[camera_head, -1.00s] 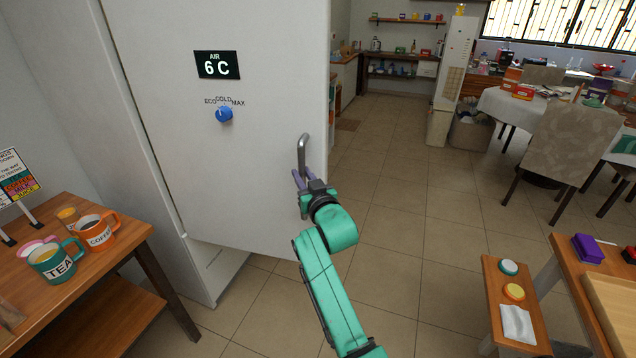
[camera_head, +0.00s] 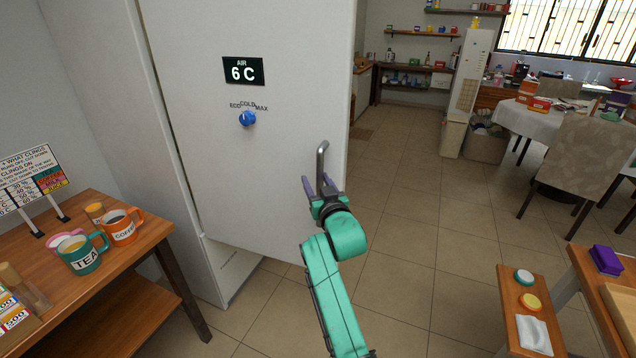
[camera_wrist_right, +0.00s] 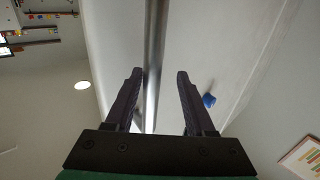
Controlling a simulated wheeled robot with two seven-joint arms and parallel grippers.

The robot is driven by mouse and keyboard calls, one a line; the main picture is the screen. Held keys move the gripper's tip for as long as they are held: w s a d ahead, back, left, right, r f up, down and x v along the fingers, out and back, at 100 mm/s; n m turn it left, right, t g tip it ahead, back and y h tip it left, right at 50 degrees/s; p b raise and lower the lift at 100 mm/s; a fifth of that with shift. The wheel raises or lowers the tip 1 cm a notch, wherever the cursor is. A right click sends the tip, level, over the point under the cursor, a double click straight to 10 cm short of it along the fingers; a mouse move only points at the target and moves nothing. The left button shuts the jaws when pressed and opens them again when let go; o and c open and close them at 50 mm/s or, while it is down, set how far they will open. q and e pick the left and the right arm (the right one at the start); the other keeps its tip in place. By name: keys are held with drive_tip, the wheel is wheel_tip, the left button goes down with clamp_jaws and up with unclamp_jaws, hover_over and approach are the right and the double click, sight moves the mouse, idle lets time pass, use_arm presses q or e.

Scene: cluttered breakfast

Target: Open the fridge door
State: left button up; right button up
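The white fridge door (camera_head: 270,180) fills the middle of the head view, with a 6 C display (camera_head: 243,71) and a blue knob (camera_head: 247,118). Its grey metal bar handle (camera_head: 321,160) is near the right edge. My right gripper (camera_head: 319,184) is at the handle's lower part, its fingers apart. In the right wrist view the handle (camera_wrist_right: 156,50) runs between the spread fingers of the gripper (camera_wrist_right: 160,75), closer to the left finger, with a clear gap to the right one. Whether the door stands slightly ajar is hard to tell. My left gripper is out of view.
A wooden table (camera_head: 150,232) with a TEA mug (camera_head: 84,257), a COFFEE mug (camera_head: 122,228) and a sign (camera_head: 32,178) stands left of the fridge. A small bench (camera_head: 512,305) stands at right. Tiled floor right of the door is open.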

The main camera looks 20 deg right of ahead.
drive_tip(key=shift+s+d+f, duration=0.1)
drive_tip(key=shift+s+d, duration=0.15)
drive_tip(key=shift+s, duration=0.2)
use_arm(q)
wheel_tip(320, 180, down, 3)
drive_tip(key=b, duration=0.2)
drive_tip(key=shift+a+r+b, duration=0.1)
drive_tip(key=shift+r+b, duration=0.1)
drive_tip(key=shift+b, duration=0.1)
use_arm(e)
drive_tip(key=s+a, duration=0.1)
drive_tip(key=s, duration=1.2)
drive_tip(key=shift+s+a, duration=0.3)
drive_tip(key=shift+s, duration=0.05)
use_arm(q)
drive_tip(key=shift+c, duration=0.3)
